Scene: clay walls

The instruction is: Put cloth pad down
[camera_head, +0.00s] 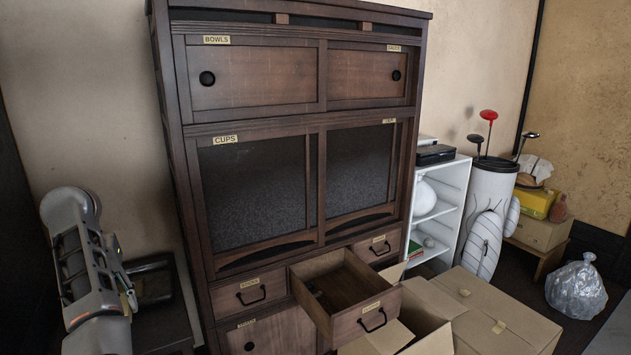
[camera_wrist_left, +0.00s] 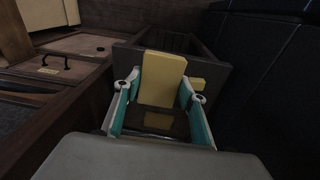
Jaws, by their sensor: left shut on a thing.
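My left gripper (camera_wrist_left: 160,88) is shut on the yellow cloth pad (camera_wrist_left: 163,76), which stands up between its two teal-lined fingers in the left wrist view. In that view the pad is in front of a dark grey open box (camera_wrist_left: 128,58); I cannot tell whether they touch. In the head view my left arm comes in at the lower left, beside the cabinet; its fingers and the pad cannot be made out there. My right gripper is in neither view.
A tall dark wooden cabinet (camera_head: 318,131) has one drawer (camera_head: 333,322) pulled out. A white shelf (camera_head: 447,215), a golf bag (camera_head: 490,200) and a clear plastic bag (camera_head: 577,290) are farther right.

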